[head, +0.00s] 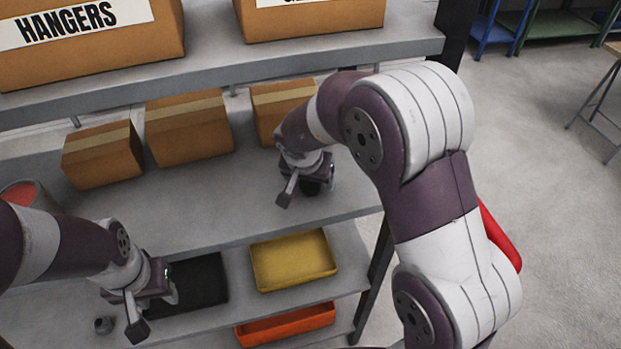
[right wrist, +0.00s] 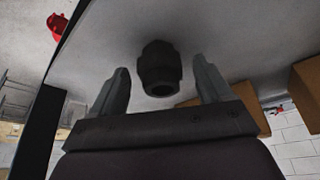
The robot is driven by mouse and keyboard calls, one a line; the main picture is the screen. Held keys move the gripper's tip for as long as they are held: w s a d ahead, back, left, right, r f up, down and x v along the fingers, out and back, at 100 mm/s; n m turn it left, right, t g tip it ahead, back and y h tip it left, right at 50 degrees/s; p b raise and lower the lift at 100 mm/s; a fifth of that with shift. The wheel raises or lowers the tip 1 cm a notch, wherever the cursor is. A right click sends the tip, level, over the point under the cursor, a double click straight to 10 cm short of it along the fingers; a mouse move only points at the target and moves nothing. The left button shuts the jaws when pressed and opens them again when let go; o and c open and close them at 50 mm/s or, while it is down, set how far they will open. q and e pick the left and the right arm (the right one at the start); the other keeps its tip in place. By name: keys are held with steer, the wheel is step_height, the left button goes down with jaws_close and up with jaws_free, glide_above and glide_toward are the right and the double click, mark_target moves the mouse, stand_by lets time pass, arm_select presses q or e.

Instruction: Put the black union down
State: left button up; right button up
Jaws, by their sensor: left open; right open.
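The black union (right wrist: 160,70) stands on the grey shelf surface between the two fingers of my right gripper (right wrist: 160,88) in the right wrist view. A gap shows on each side, so the fingers are open and apart from it. In the head view my right gripper (head: 300,190) is low over the shelf's right part, and the dark union (head: 312,187) shows partly beside its finger. My left gripper (head: 150,312) is at the lower left, open, with nothing seen in it.
Several cardboard boxes (head: 188,127) line the back of the shelf (head: 225,205). Below are a black tray (head: 200,280), a yellow tray (head: 293,262) and an orange tray (head: 290,325). A small grey fitting (head: 103,325) is near my left gripper. The shelf's middle is clear.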

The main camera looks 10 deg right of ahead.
steer(key=v, duration=0.7)
steer(key=w+d+t, duration=0.1)
steer(key=w+d+r+t, duration=0.2)
steer(key=d+t, duration=0.1)
steer(key=shift+w+n+h, duration=0.15)
steer(key=shift+n+h, duration=0.25)
steer(key=shift+a+f+n+t+y, duration=0.25)
steer(key=shift+a+n+t+y, duration=0.15)
steer(key=shift+n+t+y, duration=0.3)
steer(key=s+f+n+g+y, duration=0.1)
steer(key=s, duration=0.1)
steer(key=s+a+f+n+g+y, duration=0.1)
steer(key=s+f, duration=0.1)
steer(key=s, duration=0.1)
steer(key=s+f+g+y, duration=0.1)
steer(key=s, duration=0.2)
steer(key=shift+a+f+n, duration=0.3)
steer(key=shift+a+n, duration=0.1)
steer(key=s+d+f+g, duration=0.2)
steer(key=s, duration=0.4)
steer(key=s+d+f+g+h, duration=0.1)
steer(key=s+d+f+g, duration=0.1)
steer(key=s, duration=0.4)
steer(key=shift+f+n+g+h, duration=0.2)
steer(key=shift+n+g+h, duration=0.1)
steer(key=shift+n+g, duration=0.15)
steer(key=shift+d, duration=0.15)
